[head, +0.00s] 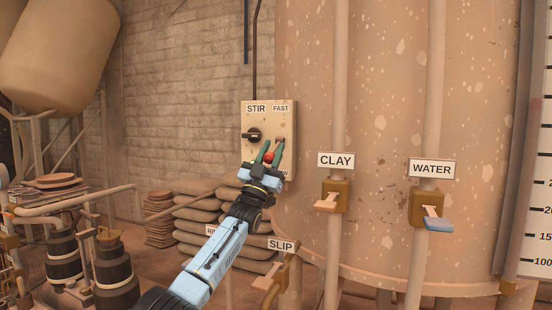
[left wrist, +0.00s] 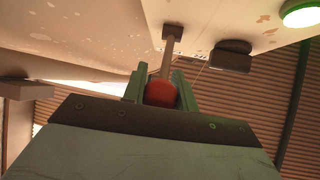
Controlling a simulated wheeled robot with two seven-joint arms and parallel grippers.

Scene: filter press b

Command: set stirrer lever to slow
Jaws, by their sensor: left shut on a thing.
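The stirrer control box (head: 247,160) is a cream panel on the tank, labelled STIR and FAST at its top. My left gripper (head: 272,152) is at the panel's lower right, its green fingers shut on the red ball of the stirrer lever (head: 268,157). In the left wrist view the red ball of the lever (left wrist: 160,93) sits between the fingers (left wrist: 160,88), and its pale shaft runs to a dark mount on the panel. My gripper hides most of the label at the panel's bottom. My right gripper is not in view.
A black rotary knob (head: 252,135) is left of the lever, and a green lamp (left wrist: 302,12) shows in the wrist view. CLAY (head: 335,196) and WATER (head: 424,207) valves are to the right. A SLIP valve (head: 270,280) is below. Stacked sacks (head: 200,215) stand behind my arm.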

